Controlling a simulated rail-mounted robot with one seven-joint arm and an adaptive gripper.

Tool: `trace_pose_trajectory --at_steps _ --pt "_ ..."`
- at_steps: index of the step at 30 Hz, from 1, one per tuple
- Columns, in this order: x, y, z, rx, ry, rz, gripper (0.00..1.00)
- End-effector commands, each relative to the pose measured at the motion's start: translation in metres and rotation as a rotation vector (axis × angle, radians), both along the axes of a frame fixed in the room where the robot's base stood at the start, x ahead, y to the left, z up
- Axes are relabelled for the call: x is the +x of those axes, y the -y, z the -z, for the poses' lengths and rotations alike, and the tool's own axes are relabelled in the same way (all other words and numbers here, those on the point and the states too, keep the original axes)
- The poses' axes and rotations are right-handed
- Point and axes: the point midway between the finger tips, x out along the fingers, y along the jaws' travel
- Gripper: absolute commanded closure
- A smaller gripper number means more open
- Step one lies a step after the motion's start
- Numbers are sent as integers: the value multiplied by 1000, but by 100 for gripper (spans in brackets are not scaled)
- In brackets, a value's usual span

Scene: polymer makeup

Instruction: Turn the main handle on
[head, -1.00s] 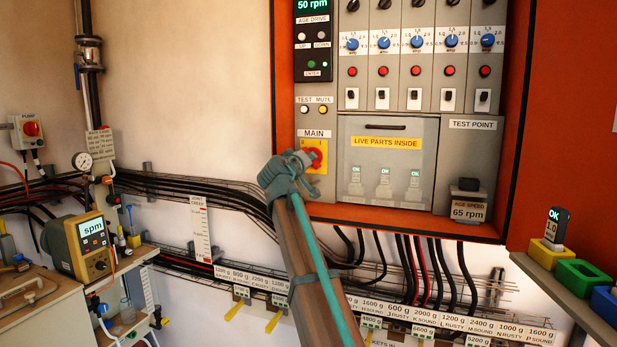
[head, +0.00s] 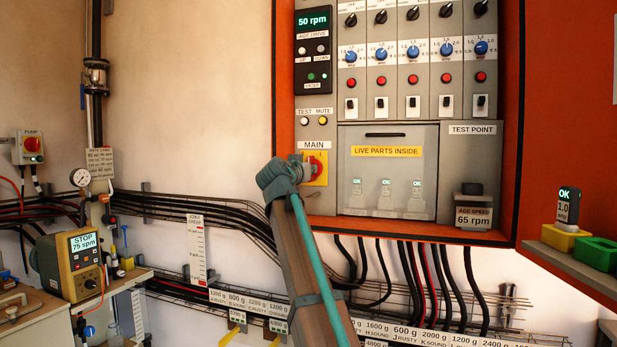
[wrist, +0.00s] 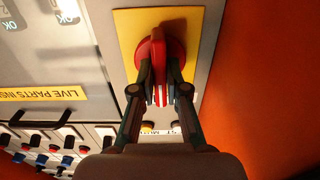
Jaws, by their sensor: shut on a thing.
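The main handle (head: 319,166) is a red rotary knob on a yellow plate (head: 321,180) under the MAIN label, at the left of the orange-framed panel. In the wrist view the red handle (wrist: 158,52) has its grip bar lined up with the long side of the yellow plate (wrist: 126,30). My gripper (wrist: 160,88) has its two dark fingers closed on either side of this bar, touching it. In the head view my gripper (head: 298,163) covers the left part of the handle, so its position marks are mostly hidden.
A grey cover with a LIVE PARTS INSIDE label (head: 386,152) lies right of the handle. Rows of switches and blue knobs (head: 413,52) sit above it. Black cables (head: 410,270) hang below the panel. A yellow dosing pump (head: 80,262) at left reads STOP 75 spm.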

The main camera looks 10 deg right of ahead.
Motion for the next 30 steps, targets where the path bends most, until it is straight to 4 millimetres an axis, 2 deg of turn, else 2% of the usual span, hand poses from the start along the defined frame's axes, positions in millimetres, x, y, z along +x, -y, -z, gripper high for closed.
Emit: trace_pose_trajectory --at_steps 16,17,21,30 --pt "0 0 0 23 13 -1 100" --pt "0 0 0 23 13 -1 82" --pt "0 0 0 23 13 0 61" --pt "-1 -1 0 21 12 0 61"
